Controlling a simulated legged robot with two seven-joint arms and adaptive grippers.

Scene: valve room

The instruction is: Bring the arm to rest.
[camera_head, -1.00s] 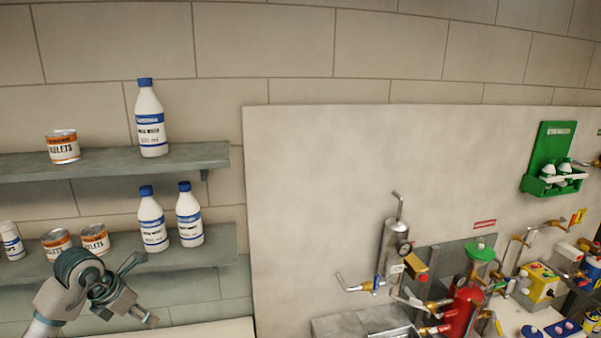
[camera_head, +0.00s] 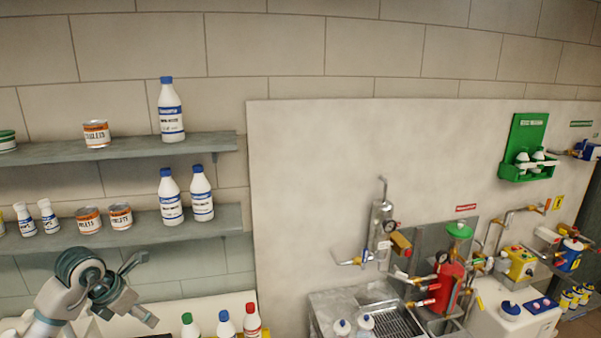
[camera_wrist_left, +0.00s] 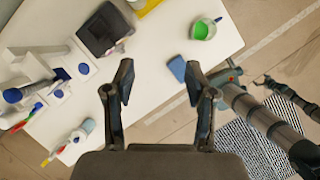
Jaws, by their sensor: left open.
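My left gripper (camera_head: 134,290) is at the lower left of the head view, in front of the lower shelf and above the white table. My right gripper does not show clearly enough in either view to identify.
Wall shelves (camera_head: 120,148) hold bottles and cans behind the left arm. Bottles with green, blue and red caps (camera_head: 224,322) stand right of it. A sink (camera_head: 360,305) and valve fittings (camera_head: 445,285) lie further right. A blue sponge (camera_wrist_left: 177,68) and green-filled cup (camera_wrist_left: 203,29) are on the table.

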